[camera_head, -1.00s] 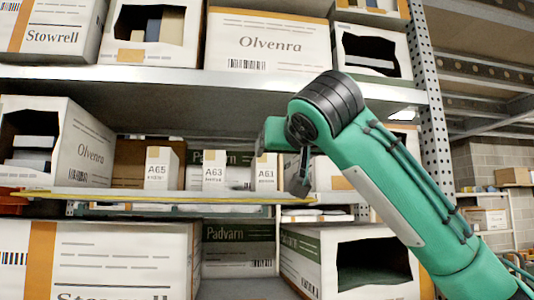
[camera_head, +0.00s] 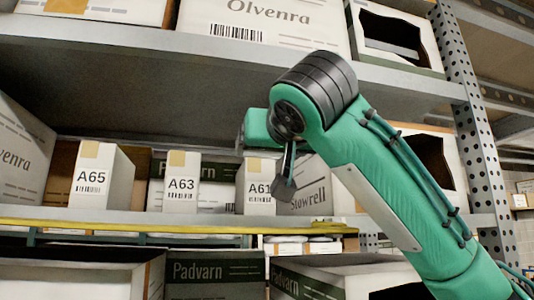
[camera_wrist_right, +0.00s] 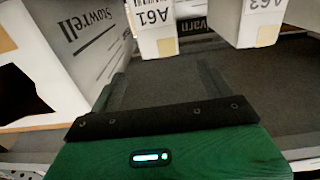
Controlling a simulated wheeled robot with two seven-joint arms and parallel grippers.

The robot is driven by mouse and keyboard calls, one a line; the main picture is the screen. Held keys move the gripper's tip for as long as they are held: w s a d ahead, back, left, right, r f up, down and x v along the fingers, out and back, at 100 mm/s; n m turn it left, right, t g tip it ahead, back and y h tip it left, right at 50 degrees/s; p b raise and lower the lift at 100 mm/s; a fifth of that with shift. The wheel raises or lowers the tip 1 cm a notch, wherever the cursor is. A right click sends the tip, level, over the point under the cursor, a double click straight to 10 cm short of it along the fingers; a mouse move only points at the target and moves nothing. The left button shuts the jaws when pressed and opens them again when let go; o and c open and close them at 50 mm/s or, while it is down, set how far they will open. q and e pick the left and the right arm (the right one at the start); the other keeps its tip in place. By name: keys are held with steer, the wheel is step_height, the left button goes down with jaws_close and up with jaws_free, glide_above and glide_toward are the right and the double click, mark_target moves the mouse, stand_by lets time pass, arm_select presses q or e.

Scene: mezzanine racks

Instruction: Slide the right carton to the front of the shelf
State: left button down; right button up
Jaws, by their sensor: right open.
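Three narrow white cartons with tan tape stand in a row on the middle shelf. The right carton, labelled A61 (camera_head: 257,180), is partly covered by my right gripper in the head view. It also shows upside down in the wrist view (camera_wrist_right: 154,28), beyond the fingers and apart from them. The A63 carton (camera_head: 180,183) stands in the middle and the A65 carton (camera_head: 98,176) at the left. My right gripper (camera_head: 285,183) is open and empty at the shelf front; in the wrist view its dark fingers (camera_wrist_right: 163,88) point towards A61. My left gripper is not in view.
A Stowrell box (camera_head: 312,185) stands close to the right of A61; it also shows in the wrist view (camera_wrist_right: 85,45). Padvarn boxes stand behind the row. The shelf's yellow front edge (camera_head: 150,226) runs below, and the upper shelf (camera_head: 200,50) lies overhead. A perforated post (camera_head: 470,120) stands right.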

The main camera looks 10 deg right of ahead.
mark_target(256, 168)
steer(key=w+p, duration=0.2)
steer(key=w, duration=0.2)
steer(key=w+p, duration=0.3)
steer(key=w, duration=0.1)
steer(key=w+p, duration=0.3)
steer(key=w, duration=0.1)
steer(key=shift+d+r, duration=0.2)
steer(key=shift+r, duration=0.05)
steer(key=shift+w+f+p, duration=0.2)
steer(key=shift+w+p, duration=0.1)
steer(key=shift+w, duration=0.45)
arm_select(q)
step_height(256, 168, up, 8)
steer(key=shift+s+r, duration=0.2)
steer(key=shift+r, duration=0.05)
arm_select(e)
steer(key=shift+c, duration=0.2)
steer(key=c, duration=1.3)
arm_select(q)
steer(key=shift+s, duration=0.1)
